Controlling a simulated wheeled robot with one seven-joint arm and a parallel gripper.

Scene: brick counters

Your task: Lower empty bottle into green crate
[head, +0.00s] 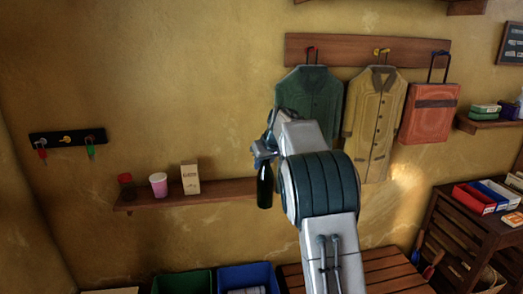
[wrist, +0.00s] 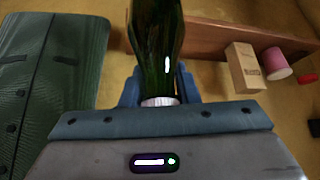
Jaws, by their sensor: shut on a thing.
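A dark green glass bottle (head: 265,187) hangs upright below my gripper (head: 265,150) in the head view. In the wrist view the bottle (wrist: 156,45) sits between the blue fingers of my gripper (wrist: 158,90), with its pale neck end close to the palm. My gripper is shut on the bottle near its top. A green crate (head: 182,282) shows at the bottom edge of the head view, to the lower left of the bottle and well below it. Most of the crate is cut off by the frame.
A blue crate (head: 247,277) stands right of the green one, with pale items inside. A wall shelf (head: 215,191) behind the bottle holds a dark red cup (head: 127,186), a pink cup (head: 158,185) and a carton (head: 190,178). A slatted wooden bench (head: 385,268) is at lower right.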

